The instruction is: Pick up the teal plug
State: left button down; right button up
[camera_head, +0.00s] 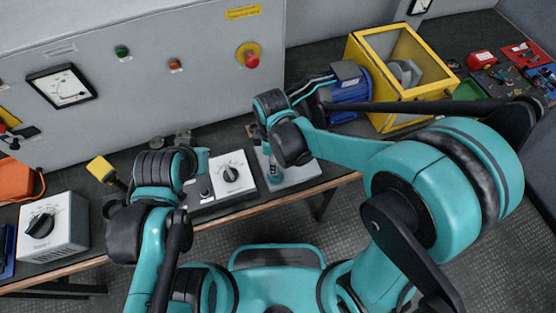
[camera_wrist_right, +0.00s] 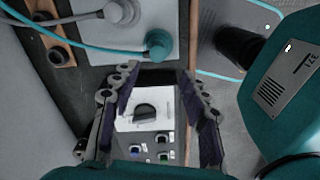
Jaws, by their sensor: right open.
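The teal plug (camera_wrist_right: 158,44) shows in the right wrist view with a teal cable running left from it. It sits at the edge of a pale plate (camera_wrist_right: 95,45). My right gripper (camera_wrist_right: 158,78) is open and empty, its fingers apart just below the plug in that view; the plug is not between them.
A white dial box (camera_head: 229,175) stands left of the plate, and shows beyond the fingers in the wrist view. A grey plug (camera_wrist_right: 122,12) is close to the teal one. A blue motor (camera_head: 347,88) and yellow frame (camera_head: 362,75) stand right. A grey cabinet (camera_head: 190,90) rises behind.

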jog(key=shift+a+f, duration=0.2)
jog(key=shift+f, duration=0.25)
notch_tip(320, 180, down, 2)
jog(key=shift+n+b, duration=0.3)
jog(key=shift+b, duration=0.3)
jog(key=f+b, duration=0.2)
jog(key=f, duration=0.1)
jog(key=f+b, duration=0.1)
jog(key=f, duration=0.1)
jog(key=shift+w+d+f, duration=0.2)
jog(key=shift+w+d, duration=0.15)
jog(key=shift+r, duration=0.15)
grip_shut()
